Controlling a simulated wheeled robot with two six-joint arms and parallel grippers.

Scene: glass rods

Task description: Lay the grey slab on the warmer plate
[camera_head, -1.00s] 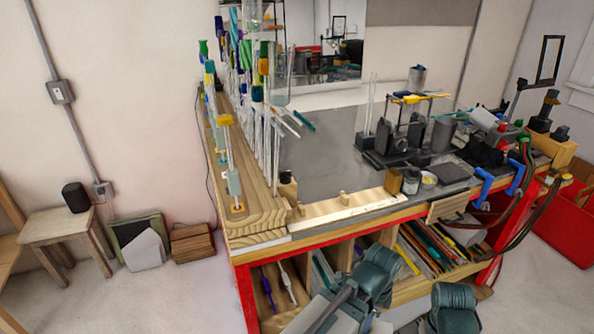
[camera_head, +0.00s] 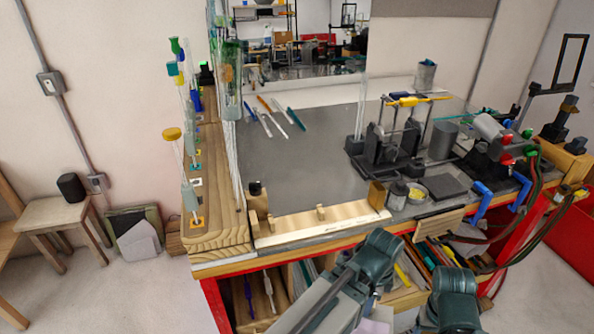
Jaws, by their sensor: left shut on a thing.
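A dark grey flat square piece (camera_head: 449,188) lies on the bench behind the front edge, right of the small jars. I cannot tell whether it is the grey slab or the warmer plate, and I make out no second such piece for certain. My left arm comes up from the bottom edge to its dark green end (camera_head: 378,260), in front of the bench. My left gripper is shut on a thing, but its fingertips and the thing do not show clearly. Of my right arm only a dark green joint (camera_head: 455,300) shows; its gripper is out of view.
Tall glass rods (camera_head: 190,200) stand in a wooden rack along the left. Several loose rods (camera_head: 270,118) lie on the bench top (camera_head: 300,170). A wooden rail (camera_head: 320,215) runs along the front. Black clamps (camera_head: 385,150), jars (camera_head: 397,195) and a burner (camera_head: 495,135) crowd the right side.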

